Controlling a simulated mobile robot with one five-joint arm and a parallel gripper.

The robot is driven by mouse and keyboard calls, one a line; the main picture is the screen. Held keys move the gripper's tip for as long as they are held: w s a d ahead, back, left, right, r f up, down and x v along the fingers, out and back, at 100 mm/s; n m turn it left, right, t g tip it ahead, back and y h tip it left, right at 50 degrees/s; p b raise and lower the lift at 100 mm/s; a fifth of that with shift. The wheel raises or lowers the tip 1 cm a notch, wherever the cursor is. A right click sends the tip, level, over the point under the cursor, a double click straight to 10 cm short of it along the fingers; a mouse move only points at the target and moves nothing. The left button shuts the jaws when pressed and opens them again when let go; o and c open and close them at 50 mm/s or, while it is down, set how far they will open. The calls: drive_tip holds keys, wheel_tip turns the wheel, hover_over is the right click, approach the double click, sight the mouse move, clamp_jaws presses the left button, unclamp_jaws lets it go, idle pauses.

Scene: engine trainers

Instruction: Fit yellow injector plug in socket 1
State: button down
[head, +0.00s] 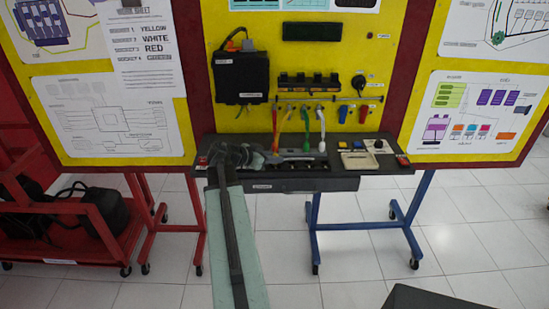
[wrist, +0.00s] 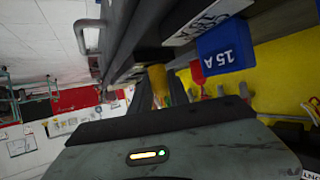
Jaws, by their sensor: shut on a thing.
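In the wrist view the yellow injector plug (wrist: 157,82) stands upright between the fingers of my gripper (wrist: 158,100), which is shut on it. Its upper end is close under a dark housing; whether it touches or enters a socket I cannot tell. In the head view my arm reaches to the trainer's dark shelf and my gripper (head: 283,156) is just above it. The plug itself is hidden there. A yellow-orange lead (head: 275,125) hangs down to the gripper area. Socket 1 is not clearly identifiable. A sheet (head: 140,45) lists 1 yellow, 2 white, 3 red.
Green (head: 307,122) and white (head: 321,128) leads hang to the right of the gripper. A blue fuse marked 15 A (wrist: 225,50) and a red piece (wrist: 197,73) are close by. The dark shelf (head: 335,184) has switches at its right. A red cart (head: 70,225) stands left.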

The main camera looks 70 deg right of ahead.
drive_tip(key=c, duration=1.5)
unclamp_jaws()
drive_tip(key=shift+r, duration=0.1)
drive_tip(key=shift+r+p+v, duration=0.25)
drive_tip(key=shift+p+v, duration=0.6)
drive_tip(key=shift+v, duration=0.25)
drive_tip(key=shift+p+v, duration=0.75)
drive_tip(key=shift+v, duration=0.55)
drive_tip(key=shift+s+d+r, duration=0.1)
wheel_tip(320, 180, up, 5)
drive_tip(key=p, duration=0.4)
drive_tip(key=shift+p, duration=0.3)
